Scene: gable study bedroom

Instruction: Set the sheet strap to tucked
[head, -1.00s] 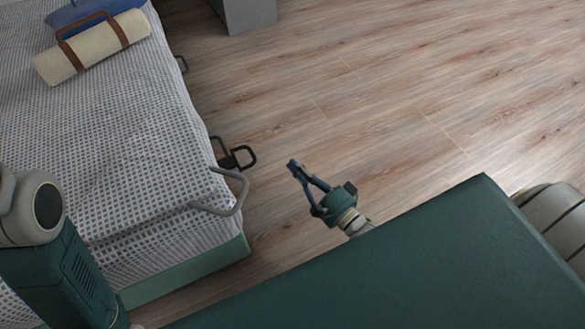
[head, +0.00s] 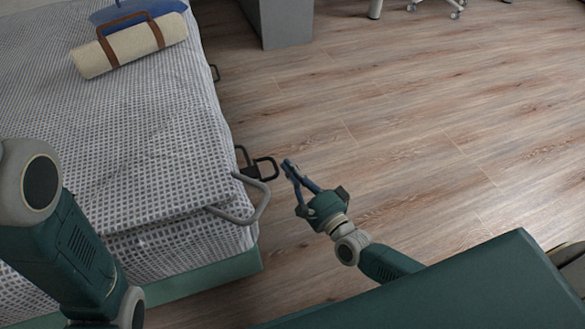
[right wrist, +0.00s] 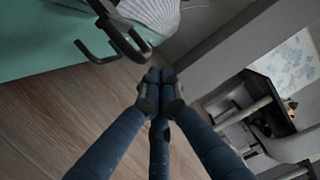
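A dark loop-shaped handle (head: 265,168), which may be the sheet strap, sticks out from the bed's long side near the corner. In the right wrist view a dark hooked bar (right wrist: 122,40) stands out from the green bed base, just above and left of my fingertips. My right gripper (head: 288,166) has its fingertips together beside the loop's outer end, with a small gap. In the right wrist view its fingertips (right wrist: 160,76) meet with nothing between them. My left arm shows at the left edge, but its gripper is out of view.
A cream roll (head: 130,46) with brown straps lies on the bed. A grey cabinet (head: 285,25) stands at the back. The wooden floor (head: 420,130) on the right is clear.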

